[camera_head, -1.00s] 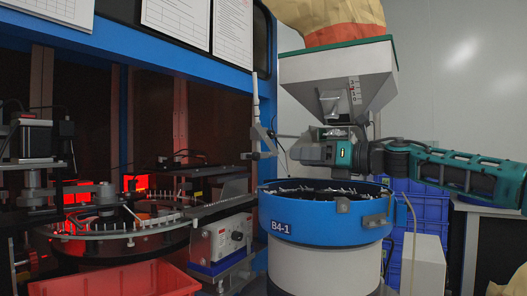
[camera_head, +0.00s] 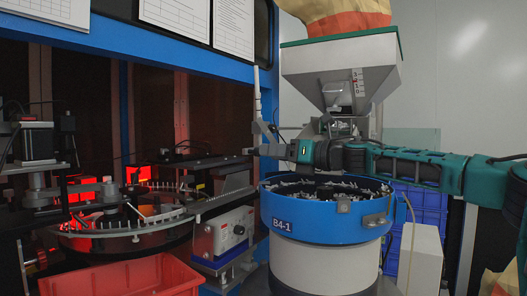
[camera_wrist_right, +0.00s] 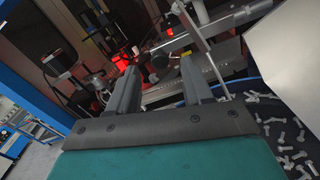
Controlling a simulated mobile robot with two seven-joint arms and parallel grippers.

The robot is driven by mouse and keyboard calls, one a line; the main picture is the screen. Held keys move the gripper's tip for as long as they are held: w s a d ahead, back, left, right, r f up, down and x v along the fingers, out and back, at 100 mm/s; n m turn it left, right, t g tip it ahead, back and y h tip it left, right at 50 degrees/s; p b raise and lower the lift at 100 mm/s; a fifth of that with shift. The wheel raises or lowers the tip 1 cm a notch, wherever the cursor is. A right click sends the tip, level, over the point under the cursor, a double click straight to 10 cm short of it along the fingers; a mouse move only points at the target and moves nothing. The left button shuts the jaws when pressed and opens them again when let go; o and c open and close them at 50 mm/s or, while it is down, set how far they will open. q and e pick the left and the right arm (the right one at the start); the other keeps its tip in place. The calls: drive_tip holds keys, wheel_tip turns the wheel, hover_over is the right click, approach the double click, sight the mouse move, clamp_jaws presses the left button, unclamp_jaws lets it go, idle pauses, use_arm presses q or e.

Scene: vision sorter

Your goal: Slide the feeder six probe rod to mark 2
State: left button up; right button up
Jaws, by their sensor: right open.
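A thin rod (camera_wrist_right: 208,58) and a silver bar (camera_wrist_right: 187,37) lie beyond the fingers. A small red-marked scale (camera_head: 357,82) is on the hopper. My left gripper is not in view.
The grey hopper (camera_head: 335,62) hangs over the bowl, close above my arm. Loose white parts (camera_wrist_right: 283,130) lie in the bowl. A round sorting table (camera_head: 125,228) and a red bin (camera_head: 125,278) are at left. Blue crates (camera_head: 425,205) stand behind.

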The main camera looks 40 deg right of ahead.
drive_tip(key=shift+x, duration=1.75)
drive_tip(key=shift+c, duration=0.3)
clamp_jaws()
